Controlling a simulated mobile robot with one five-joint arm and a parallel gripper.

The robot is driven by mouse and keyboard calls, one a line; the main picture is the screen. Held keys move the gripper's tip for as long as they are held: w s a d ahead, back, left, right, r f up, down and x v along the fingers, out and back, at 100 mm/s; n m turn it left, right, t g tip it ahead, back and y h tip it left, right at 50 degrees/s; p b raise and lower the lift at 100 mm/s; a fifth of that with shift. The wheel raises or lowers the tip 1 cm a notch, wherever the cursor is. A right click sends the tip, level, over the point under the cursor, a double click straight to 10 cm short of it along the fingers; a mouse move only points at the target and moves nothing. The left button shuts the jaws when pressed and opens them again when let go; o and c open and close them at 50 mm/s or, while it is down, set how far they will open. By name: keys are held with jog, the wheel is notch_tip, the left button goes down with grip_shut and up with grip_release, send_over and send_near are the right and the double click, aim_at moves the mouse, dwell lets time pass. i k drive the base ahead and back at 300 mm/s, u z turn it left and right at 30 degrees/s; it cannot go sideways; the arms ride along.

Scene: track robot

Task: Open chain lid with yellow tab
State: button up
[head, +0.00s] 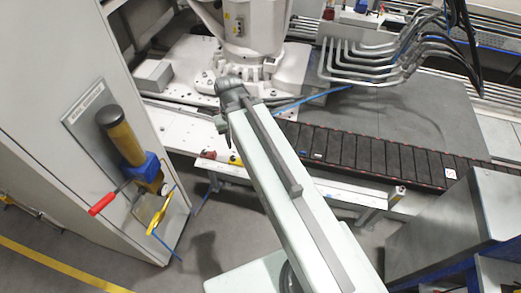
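The black segmented cable chain (375,158) runs along the edge of the grey platform, from behind my arm toward the right. Its lid segments look closed where I can see them. A small yellow piece (235,160) shows just left of my arm, low on the white rail; I cannot tell if it is the tab. My pale arm covers the left part of the chain. My gripper (224,122) is at the far end of the arm, above the white base plate and apart from the visible chain. Its fingers are too small to read, and I see nothing held.
A large white robot base (255,60) stands behind. Bent metal pipes (365,60) rise over the platform. A grey metal box (440,235) stands at the right.

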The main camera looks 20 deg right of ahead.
aim_at(291, 132)
jog(key=u, duration=0.15)
jog(key=i, duration=1)
jog(key=z, duration=0.05)
